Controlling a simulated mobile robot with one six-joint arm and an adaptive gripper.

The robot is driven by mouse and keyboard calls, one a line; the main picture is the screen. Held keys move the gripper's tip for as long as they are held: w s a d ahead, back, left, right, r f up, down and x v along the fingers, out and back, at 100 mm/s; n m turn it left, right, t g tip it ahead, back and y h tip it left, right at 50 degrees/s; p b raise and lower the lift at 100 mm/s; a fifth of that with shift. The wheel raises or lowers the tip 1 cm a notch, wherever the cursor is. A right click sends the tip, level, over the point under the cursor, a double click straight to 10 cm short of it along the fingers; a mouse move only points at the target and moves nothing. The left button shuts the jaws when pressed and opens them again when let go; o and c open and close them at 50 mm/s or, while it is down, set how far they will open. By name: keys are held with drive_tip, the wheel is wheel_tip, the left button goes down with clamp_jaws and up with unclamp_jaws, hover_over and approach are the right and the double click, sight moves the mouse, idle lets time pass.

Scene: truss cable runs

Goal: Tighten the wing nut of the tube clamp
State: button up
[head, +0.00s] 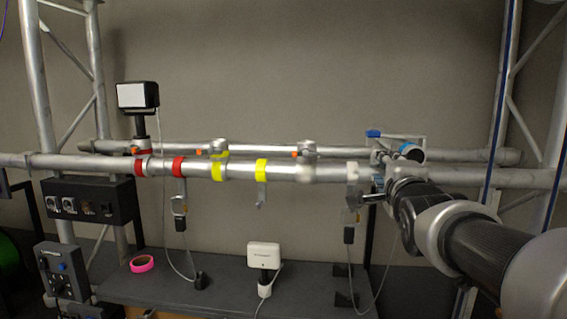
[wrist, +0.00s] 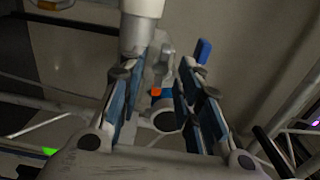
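My gripper (head: 378,160) is at the right part of the front truss tube, seen from behind in the head view. In the wrist view its two blue-lined fingers (wrist: 161,76) stand apart, with a clear gap between them. A grey metal clamp part (wrist: 163,62) with a small orange piece (wrist: 156,91) shows in that gap. I cannot tell whether it is the wing nut, and no finger clearly touches it. A pale tube end (wrist: 141,30) lies just beyond the left finger. In the head view my gripper and arm hide most of this clamp area.
The front tube (head: 330,171) carries red bands (head: 179,166), yellow bands (head: 262,170) and a white band (head: 352,171). Hanging cables run beside it. A black-and-white lamp box (head: 138,96) stands at left. A white device (head: 264,256) and pink tape roll (head: 142,263) are on the shelf below.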

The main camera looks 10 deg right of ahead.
drive_tip(key=v, duration=0.8)
drive_tip(key=shift+s, duration=0.4)
drive_tip(key=shift+w+a+r, duration=0.1)
drive_tip(key=s+a+f+n+g+y+b, duration=0.1)
drive_tip(key=s+a+f+n+g+b, duration=0.3)
drive_tip(key=f, duration=1.1)
drive_tip(key=s+a+f+n+g+y+b, duration=0.2)
drive_tip(key=s+a+f+n+g+b, duration=0.2)
drive_tip(key=f, duration=1.1)
drive_tip(key=s+a+f+n+g+y+b, duration=0.2)
drive_tip(key=s+a+f+n+g+b, duration=0.2)
drive_tip(key=s+f+n+b, duration=0.4)
drive_tip(key=s+a+f+n, duration=0.1)
drive_tip(key=s+f+n, duration=0.4)
drive_tip(key=s+f, duration=0.2)
drive_tip(key=shift+s+a+f+g+b, duration=0.3)
drive_tip(key=shift+s+a+b, duration=0.1)
